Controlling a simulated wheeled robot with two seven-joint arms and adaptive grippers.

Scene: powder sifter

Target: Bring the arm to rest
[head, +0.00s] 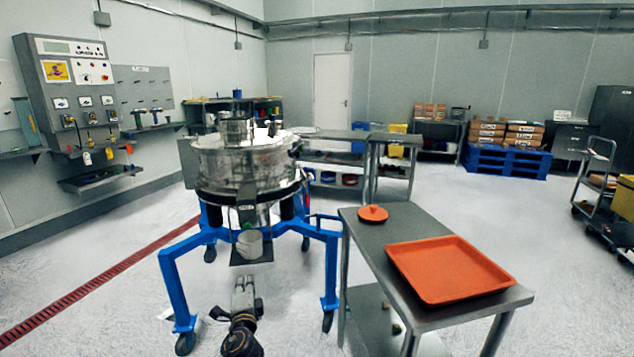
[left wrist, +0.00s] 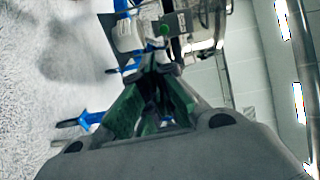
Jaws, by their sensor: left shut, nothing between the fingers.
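My left gripper (head: 243,287) reaches up from the bottom of the head view, in front of the powder sifter (head: 243,165). It is shut and holds nothing. In the left wrist view its fingers (left wrist: 152,68) come together, with green inner sides showing. The sifter is a shiny metal drum on a blue wheeled frame (head: 172,285). A white cup (head: 249,244) stands on a small dark shelf under the sifter's outlet, beyond the gripper and apart from it. The cup also shows in the left wrist view (left wrist: 127,32). My right gripper is in neither view.
A metal table (head: 368,238) to the right holds an orange tray (head: 448,296) and a round orange lid (head: 373,213). A control panel (head: 75,80) hangs on the left wall. A blue pallet (head: 507,160) with boxes and a cart (head: 594,180) stand farther back. Open floor lies between.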

